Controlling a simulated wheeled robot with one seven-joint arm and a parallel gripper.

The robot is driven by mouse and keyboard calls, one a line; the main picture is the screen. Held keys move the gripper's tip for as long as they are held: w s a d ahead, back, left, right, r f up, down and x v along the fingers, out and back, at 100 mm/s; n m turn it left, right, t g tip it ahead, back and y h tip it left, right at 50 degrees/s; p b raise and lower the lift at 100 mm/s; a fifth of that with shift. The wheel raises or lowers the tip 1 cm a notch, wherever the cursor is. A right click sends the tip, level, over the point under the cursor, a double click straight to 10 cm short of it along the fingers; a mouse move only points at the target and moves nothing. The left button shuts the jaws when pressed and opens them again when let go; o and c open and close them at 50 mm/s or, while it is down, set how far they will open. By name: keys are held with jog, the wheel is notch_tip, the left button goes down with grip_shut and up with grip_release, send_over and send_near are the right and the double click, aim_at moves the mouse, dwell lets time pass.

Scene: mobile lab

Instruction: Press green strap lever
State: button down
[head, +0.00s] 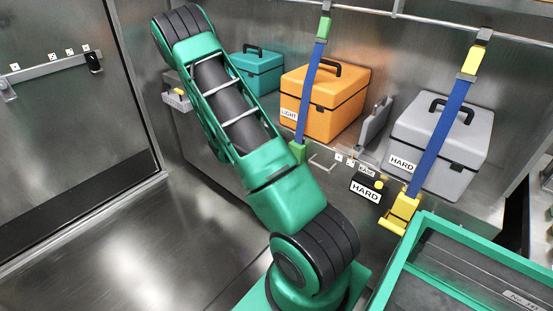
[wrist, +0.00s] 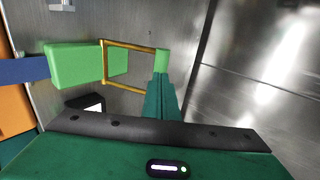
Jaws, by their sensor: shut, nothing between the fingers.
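The green strap buckle (wrist: 75,64) shows large in the wrist view, at the end of a blue strap (wrist: 22,70). A brass-coloured wire frame (wrist: 128,46) reaches from it to a small light green end piece (wrist: 162,60), which looks like part of the lever. My gripper (wrist: 160,78) is shut and empty, its teal fingertips right at that end piece. I cannot tell whether they touch. In the head view the green buckle (head: 297,151) hangs below the blue strap in front of the orange case, partly behind my arm; my gripper is hidden there.
An orange case (head: 318,105) marked LIGHT, a teal case (head: 256,75) and a grey case (head: 440,140) marked HARD stand along the wall. A yellow buckle (head: 402,210) ends the right strap. A green-rimmed bin (head: 408,243) is at the lower right. Floor at left is clear.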

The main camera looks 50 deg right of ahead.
jog(key=v, duration=1.4)
jog(key=shift+d+r, duration=0.15)
jog(key=shift+d, duration=0.1)
dwell(0.7)
